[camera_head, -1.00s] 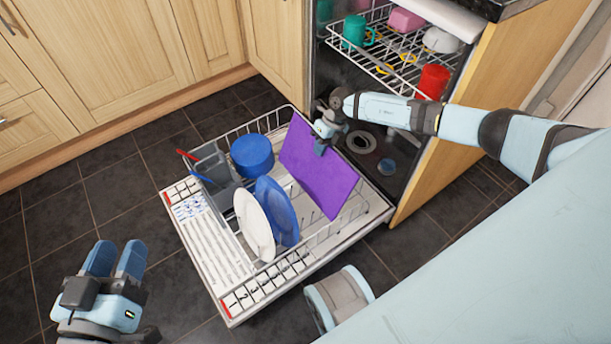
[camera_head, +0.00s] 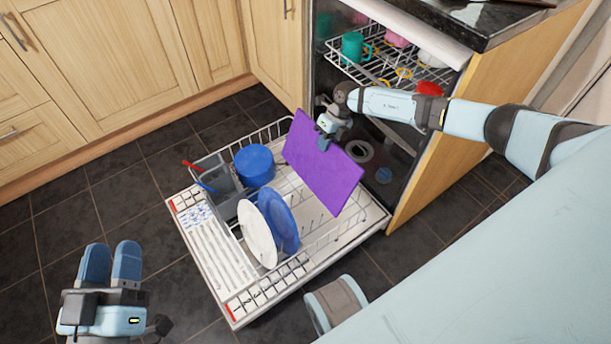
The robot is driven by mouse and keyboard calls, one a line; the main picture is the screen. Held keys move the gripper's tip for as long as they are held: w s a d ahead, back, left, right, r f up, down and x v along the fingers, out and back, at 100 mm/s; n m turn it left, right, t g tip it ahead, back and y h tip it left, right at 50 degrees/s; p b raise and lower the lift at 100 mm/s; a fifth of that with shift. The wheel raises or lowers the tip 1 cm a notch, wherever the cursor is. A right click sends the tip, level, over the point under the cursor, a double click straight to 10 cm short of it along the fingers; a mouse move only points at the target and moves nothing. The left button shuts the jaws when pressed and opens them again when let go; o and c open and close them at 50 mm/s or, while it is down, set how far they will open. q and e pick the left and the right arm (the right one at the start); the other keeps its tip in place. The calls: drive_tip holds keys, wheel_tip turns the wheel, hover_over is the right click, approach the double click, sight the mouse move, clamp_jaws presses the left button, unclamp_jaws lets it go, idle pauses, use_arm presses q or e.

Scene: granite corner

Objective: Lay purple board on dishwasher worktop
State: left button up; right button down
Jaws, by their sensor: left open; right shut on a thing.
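The purple board (camera_head: 322,172) is held tilted above the right part of the dishwasher's lower rack. My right gripper (camera_head: 325,140) is shut on the board's upper edge. The dishwasher worktop (camera_head: 488,22) is a dark granite surface at the top right, only partly in view; a thin object lies at its upper edge. My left gripper (camera_head: 110,262) is open and empty over the floor at the lower left, away from the board.
The open dishwasher door (camera_head: 215,245) carries the lower rack with a white plate (camera_head: 257,235), a blue plate (camera_head: 279,218), a blue pot (camera_head: 254,165) and a grey cutlery basket (camera_head: 216,177). The upper rack (camera_head: 385,72) holds a green mug (camera_head: 352,46) and a red cup (camera_head: 430,89).

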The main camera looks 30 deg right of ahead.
drive_tip(key=shift+d+r+p, duration=0.1)
drive_tip(key=shift+r+p, duration=0.25)
drive_tip(key=shift+r, duration=0.35)
drive_tip(key=shift+a+p+v, duration=0.25)
drive_tip(key=shift+p+v, duration=0.7)
drive_tip(key=shift+v, duration=0.25)
drive_tip(key=shift+d+r+p, duration=0.15)
drive_tip(key=shift+r+p, duration=0.55)
drive_tip(key=shift+r, duration=0.45)
use_arm(q)
drive_tip(key=f+y, duration=0.1)
drive_tip(key=a+f+g, duration=0.1)
drive_tip(key=f, duration=0.1)
drive_tip(key=a+f+g+y, duration=0.1)
drive_tip(key=f, duration=0.1)
drive_tip(key=shift+a+y, duration=0.2)
drive_tip(key=shift+y, duration=0.1)
